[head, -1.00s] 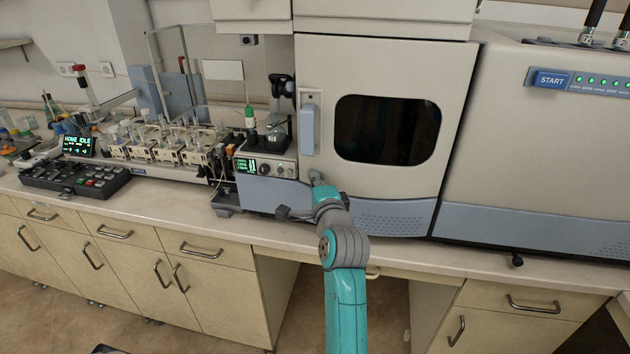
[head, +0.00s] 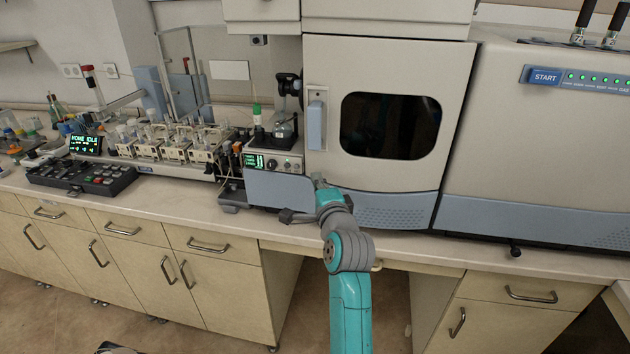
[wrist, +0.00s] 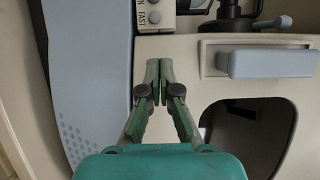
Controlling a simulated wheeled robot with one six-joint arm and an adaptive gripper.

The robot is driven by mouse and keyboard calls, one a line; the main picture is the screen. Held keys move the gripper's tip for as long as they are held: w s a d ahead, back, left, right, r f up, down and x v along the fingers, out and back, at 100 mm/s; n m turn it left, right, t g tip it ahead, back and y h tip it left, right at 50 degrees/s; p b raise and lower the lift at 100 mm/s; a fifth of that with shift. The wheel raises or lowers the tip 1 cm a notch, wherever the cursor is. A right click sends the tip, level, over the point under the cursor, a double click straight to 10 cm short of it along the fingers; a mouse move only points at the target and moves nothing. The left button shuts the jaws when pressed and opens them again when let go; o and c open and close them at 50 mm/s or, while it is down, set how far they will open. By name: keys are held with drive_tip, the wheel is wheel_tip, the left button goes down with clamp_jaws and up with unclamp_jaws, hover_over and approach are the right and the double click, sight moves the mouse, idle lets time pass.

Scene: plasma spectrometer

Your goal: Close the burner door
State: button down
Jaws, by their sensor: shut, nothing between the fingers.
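The burner door (head: 372,70) is the beige front panel with a dark rounded window (head: 390,126) and a pale blue upright handle (head: 316,125) at its left edge. It looks about flush with the housing; any small gap cannot be told. My gripper (head: 318,180) is at the door's lower left corner, below the handle. In the wrist view, turned on its side, my gripper (wrist: 159,72) has its green fingers together with nothing between them, over the door's (wrist: 190,85) corner beside the handle (wrist: 268,63). Whether the fingertips touch the door cannot be told.
A sample rack (head: 175,150) and a keypad (head: 80,180) lie further left. The counter's front strip (head: 200,210) is mostly clear.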

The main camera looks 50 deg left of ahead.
drive_tip(key=s+a, duration=0.1)
drive_tip(key=s, duration=0.9)
drive_tip(key=shift+f, duration=0.1)
